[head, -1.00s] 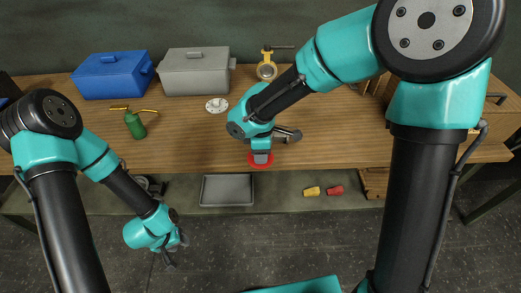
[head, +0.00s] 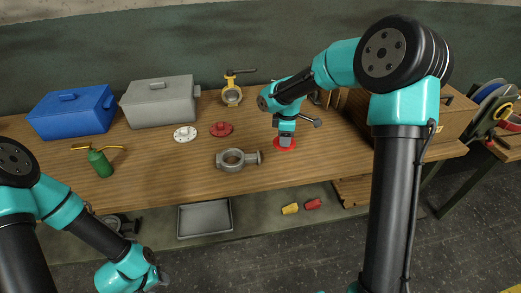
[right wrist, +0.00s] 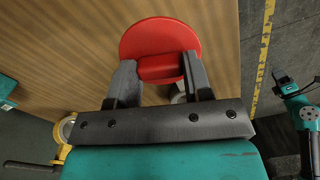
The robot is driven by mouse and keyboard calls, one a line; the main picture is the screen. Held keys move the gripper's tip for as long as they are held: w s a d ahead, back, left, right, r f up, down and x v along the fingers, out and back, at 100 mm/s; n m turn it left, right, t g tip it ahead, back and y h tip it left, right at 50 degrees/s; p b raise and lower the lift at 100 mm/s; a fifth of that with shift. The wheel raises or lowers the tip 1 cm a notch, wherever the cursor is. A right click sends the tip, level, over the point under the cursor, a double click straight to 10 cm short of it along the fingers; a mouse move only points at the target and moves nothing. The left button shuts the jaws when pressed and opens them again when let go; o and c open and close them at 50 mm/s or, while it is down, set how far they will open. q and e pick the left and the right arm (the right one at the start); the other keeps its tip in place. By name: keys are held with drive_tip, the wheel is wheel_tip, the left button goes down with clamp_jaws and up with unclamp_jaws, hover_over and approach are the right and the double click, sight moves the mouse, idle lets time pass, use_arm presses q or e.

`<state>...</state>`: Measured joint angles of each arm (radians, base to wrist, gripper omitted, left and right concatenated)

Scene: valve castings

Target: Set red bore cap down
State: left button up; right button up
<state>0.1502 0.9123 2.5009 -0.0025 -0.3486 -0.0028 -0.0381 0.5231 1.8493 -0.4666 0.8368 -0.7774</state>
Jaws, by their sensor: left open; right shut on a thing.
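My right gripper (head: 287,137) is shut on the red bore cap (head: 285,146), over the wooden bench right of the grey valve body (head: 237,159). In the right wrist view the cap (right wrist: 160,36) is a round red disc, its raised grip between the fingers (right wrist: 160,75). I cannot tell whether the cap touches the bench. The valve body lies on the bench with its round opening showing. My left gripper (head: 160,278) is open and empty, low at the left, off the bench front and partly hidden by its own wrist.
A dark red flanged part (head: 221,129) and a pale disc (head: 185,134) lie behind the valve body. A green oil can (head: 99,161) is at left. The bench around the cap is clear.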

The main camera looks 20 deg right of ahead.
drive_tip(key=w+d+m, duration=0.1)
drive_tip(key=d, duration=0.8)
drive_tip(key=shift+d+f, duration=0.1)
drive_tip(key=shift+w+f, duration=0.1)
drive_tip(key=shift+f, duration=3.1)
drive_tip(key=shift+f, duration=0.25)
drive_tip(key=o, duration=1)
drive_tip(key=shift+c, duration=0.2)
drive_tip(key=shift+r, duration=0.1)
wheel_tip(320, 180, up, 17)
